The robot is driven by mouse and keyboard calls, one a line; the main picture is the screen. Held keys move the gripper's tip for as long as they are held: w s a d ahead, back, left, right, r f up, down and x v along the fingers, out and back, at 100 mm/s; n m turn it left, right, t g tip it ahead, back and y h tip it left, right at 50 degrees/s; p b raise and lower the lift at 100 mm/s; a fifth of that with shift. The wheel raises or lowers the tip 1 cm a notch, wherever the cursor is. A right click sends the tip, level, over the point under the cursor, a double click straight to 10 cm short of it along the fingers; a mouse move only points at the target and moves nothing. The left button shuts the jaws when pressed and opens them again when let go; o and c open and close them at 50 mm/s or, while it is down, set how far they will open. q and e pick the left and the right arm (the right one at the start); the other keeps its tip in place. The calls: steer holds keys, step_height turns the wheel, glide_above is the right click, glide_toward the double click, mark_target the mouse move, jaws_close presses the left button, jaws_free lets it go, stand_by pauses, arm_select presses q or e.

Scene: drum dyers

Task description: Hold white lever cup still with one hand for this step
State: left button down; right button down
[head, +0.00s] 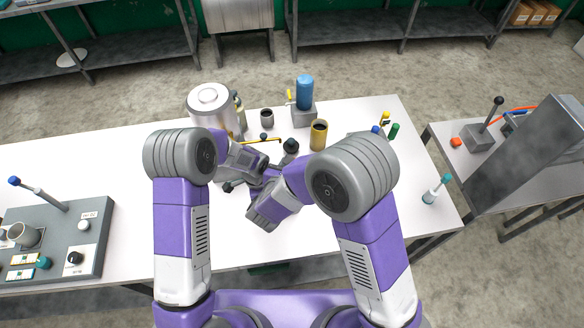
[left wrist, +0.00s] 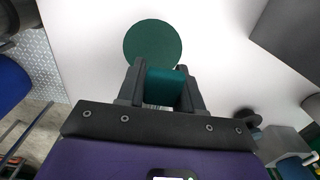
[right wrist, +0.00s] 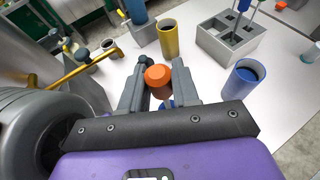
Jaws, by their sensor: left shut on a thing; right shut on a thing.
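In the left wrist view my left gripper (left wrist: 165,85) is shut on a dark teal piece (left wrist: 164,88). A round dark green disc (left wrist: 153,45) shows just beyond its fingertips. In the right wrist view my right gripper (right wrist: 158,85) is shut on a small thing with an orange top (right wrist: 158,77). Some blue shows below the orange part. In the head view both grippers are close together over the middle of the white table, and their fingertips are hidden by the arms. I cannot tell which held thing belongs to the white lever cup.
A yellow cup (head: 319,134) and a blue cylinder on a grey base (head: 304,92) stand behind the grippers. A blue-grey cup (right wrist: 243,77) and a grey divided holder (right wrist: 228,38) are to the right. A metal drum (head: 210,108) stands back left.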

arm_select(q)
steer(key=c, duration=0.7)
jaws_free()
steer(key=shift+o, duration=0.2)
step_height(320, 180, up, 8)
steer(key=shift+f, duration=0.25)
